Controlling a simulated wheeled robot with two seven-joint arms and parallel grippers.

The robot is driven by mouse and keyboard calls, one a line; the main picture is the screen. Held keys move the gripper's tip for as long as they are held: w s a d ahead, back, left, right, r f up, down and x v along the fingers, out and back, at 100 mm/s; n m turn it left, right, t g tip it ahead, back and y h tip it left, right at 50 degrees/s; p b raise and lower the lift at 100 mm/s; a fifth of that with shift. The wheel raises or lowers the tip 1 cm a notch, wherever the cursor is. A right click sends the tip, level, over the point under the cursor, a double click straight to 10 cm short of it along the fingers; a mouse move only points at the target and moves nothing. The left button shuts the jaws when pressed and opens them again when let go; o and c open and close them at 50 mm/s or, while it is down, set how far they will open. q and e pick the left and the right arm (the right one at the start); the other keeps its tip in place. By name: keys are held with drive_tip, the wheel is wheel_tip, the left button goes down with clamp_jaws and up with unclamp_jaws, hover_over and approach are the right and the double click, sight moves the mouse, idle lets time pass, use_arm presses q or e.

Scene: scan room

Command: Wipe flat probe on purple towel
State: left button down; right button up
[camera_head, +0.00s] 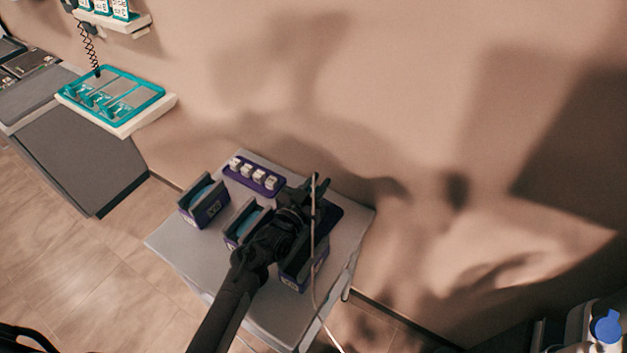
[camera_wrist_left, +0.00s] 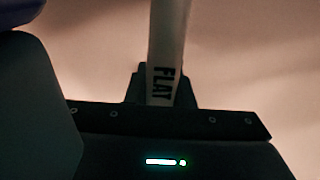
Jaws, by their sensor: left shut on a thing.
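The flat probe, a pale stick marked FLAT (camera_wrist_left: 166,45), stands in the jaws of my left gripper in the left wrist view. In the head view my left gripper (camera_head: 314,193) is shut on it above the grey cart, and a pale cable hangs down from it toward the bottom. A dark purple flat thing (camera_head: 332,217), perhaps the purple towel, lies on the cart just right of the gripper and is partly hidden by it. I cannot tell whether the probe touches it. My right gripper is not in view.
The grey cart (camera_head: 180,243) holds a purple tray with several white pieces (camera_head: 236,163) and purple boxes, including one at left (camera_head: 205,211) and one under my arm (camera_head: 291,279). A wall rises behind. A teal tray (camera_head: 125,97) sits on a shelf at upper left.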

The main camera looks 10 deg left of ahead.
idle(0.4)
use_arm(q)
drive_tip(key=shift+w+a, duration=0.3)
drive_tip(key=shift+a, duration=0.25)
drive_tip(key=shift+w+a+b, duration=0.25)
drive_tip(key=shift+w+a, duration=0.15)
drive_tip(key=shift+a, duration=0.3)
drive_tip(key=shift+w+a+b, duration=0.2)
drive_tip(key=shift+w+a, duration=0.15)
drive_tip(key=shift+a, duration=0.35)
drive_tip(key=shift+s+d, duration=0.1)
drive_tip(key=shift+d, duration=0.05)
drive_tip(key=shift+s+d+p, duration=0.2)
drive_tip(key=shift+s+d, duration=0.15)
drive_tip(key=shift+d, duration=0.3)
drive_tip(key=shift+s+d+p, duration=0.25)
drive_tip(key=shift+s+d, duration=0.05)
drive_tip(key=shift+d, duration=0.3)
drive_tip(key=shift+s+d+p, duration=0.2)
drive_tip(key=shift+s+d, duration=0.15)
drive_tip(key=shift+d, duration=0.3)
drive_tip(key=shift+w+a, duration=0.1)
drive_tip(key=shift+a, duration=0.05)
